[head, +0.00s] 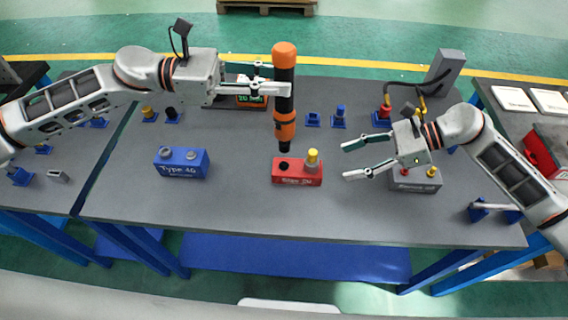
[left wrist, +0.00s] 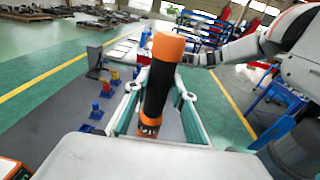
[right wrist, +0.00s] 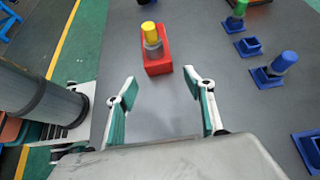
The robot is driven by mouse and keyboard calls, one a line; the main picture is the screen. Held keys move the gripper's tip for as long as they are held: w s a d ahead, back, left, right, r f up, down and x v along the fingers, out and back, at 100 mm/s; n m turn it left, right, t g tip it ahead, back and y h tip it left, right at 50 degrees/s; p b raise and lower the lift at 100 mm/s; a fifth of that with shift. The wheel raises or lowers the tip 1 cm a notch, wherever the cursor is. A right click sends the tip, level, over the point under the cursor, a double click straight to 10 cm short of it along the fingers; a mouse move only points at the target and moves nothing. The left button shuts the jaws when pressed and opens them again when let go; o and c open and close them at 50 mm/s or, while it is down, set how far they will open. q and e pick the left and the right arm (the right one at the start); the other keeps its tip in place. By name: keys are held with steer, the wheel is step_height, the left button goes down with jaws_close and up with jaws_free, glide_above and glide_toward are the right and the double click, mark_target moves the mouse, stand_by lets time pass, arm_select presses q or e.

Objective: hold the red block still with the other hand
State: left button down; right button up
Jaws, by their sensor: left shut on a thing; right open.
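The red block (head: 297,180) lies on the grey table in the middle of the head view. It has a dark hole on its left and a grey plug with a yellow top (head: 312,160) on its right. My left gripper (head: 284,86) is shut on an orange and black screwdriver-like tool (head: 285,100), held upright above the block's left part. The tool also fills the left wrist view (left wrist: 158,85). My right gripper (head: 346,160) is open and empty, to the right of the red block and apart from it. In the right wrist view the block (right wrist: 157,62) lies ahead, beyond the open fingers (right wrist: 160,85).
A blue block (head: 181,163) stands left of the red one. A grey block (head: 415,181) is partly behind my right gripper. Small blue holders (head: 313,120) stand behind. A grey post with a cable (head: 444,70) is at the back right. The table's front middle is clear.

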mark_target(321, 170)
steer(key=shift+s+a+f, duration=0.2)
steer(key=shift+a, duration=0.1)
steer(key=shift+x, duration=4.1)
steer(key=shift+c, duration=0.4)
steer(key=c, duration=1.1)
